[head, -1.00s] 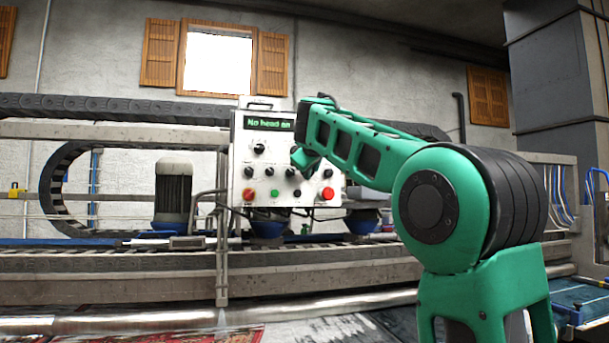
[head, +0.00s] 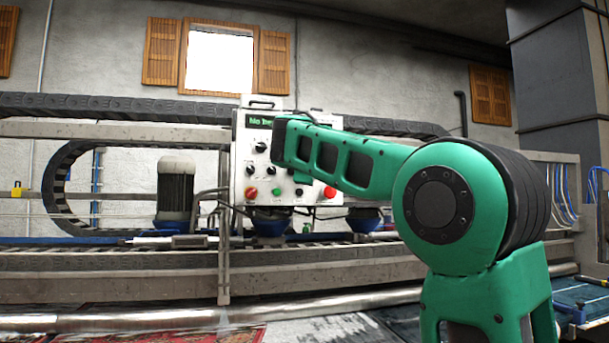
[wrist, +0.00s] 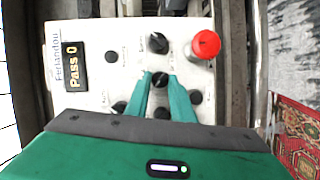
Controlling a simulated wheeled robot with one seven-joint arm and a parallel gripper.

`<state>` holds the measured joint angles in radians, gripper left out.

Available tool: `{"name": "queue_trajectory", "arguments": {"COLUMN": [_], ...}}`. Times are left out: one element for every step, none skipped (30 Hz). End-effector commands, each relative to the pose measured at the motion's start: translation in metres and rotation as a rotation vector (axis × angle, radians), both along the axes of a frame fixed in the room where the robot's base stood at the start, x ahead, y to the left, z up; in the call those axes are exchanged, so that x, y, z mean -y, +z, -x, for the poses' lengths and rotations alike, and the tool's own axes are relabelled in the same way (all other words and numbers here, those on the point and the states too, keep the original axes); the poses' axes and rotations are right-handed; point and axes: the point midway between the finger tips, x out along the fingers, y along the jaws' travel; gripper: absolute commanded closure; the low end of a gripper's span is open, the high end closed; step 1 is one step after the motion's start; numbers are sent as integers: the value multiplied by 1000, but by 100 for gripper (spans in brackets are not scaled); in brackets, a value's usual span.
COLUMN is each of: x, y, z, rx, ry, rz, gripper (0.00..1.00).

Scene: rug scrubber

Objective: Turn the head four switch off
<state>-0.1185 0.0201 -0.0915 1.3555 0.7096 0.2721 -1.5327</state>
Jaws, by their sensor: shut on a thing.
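The white control panel (head: 240,160) shows in the head view, partly covered by my arm. In the wrist view it appears turned sideways (wrist: 85,25), with several black switches and small labels too blurred to read. My gripper (wrist: 161,77) has its two green fingers at the panel, shut on a black switch (wrist: 161,80) between the fingertips. I cannot read which head this switch belongs to. Another black switch (wrist: 159,44) sits just beyond the fingertips, and one (wrist: 161,113) shows between the fingers nearer the palm. In the head view my gripper is mostly hidden behind my arm.
A red button (wrist: 206,44) sits close to the right of the fingers. The panel's display (wrist: 75,66) reads "Pass 0" in the wrist view. More black switches (wrist: 196,97) flank the fingers. A grey motor (head: 175,187) stands left of the panel; a patterned rug (wrist: 297,135) lies below.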

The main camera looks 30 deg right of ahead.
Motion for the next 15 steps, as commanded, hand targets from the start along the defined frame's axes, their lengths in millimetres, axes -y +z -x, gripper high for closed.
{"name": "queue_trajectory", "arguments": {"x": [-6, -6, -6, -6, -6, -6, -6, -6, -6, -6, -6, -6, -6, -6, -5], "y": [-1, -1, -2, -2, -2, -2, -2, -2, -2, -2, -2, -2, -2, -3, -3], "z": [-4, -4, -4, -4, -4, -4, -4, -4, -4, -4, -4, -4, -4, -4, -4], "rx": [-5, -5, -6, -7, -8, -8, -8, -8, -8, -8, -8, -8, -8, -9, -9], "ry": [13, 13, 13, 13, 13, 13, 13, 13, 13, 13, 13, 13, 13, 12, 12], "rz": [6, 8, 9, 10, 11, 11, 11, 11, 11, 11, 11, 10, 10, 10, 10], "gripper": [100, 100, 100, 100, 100, 100, 100, 100, 100, 100, 100, 100, 100, 74, 64]}}
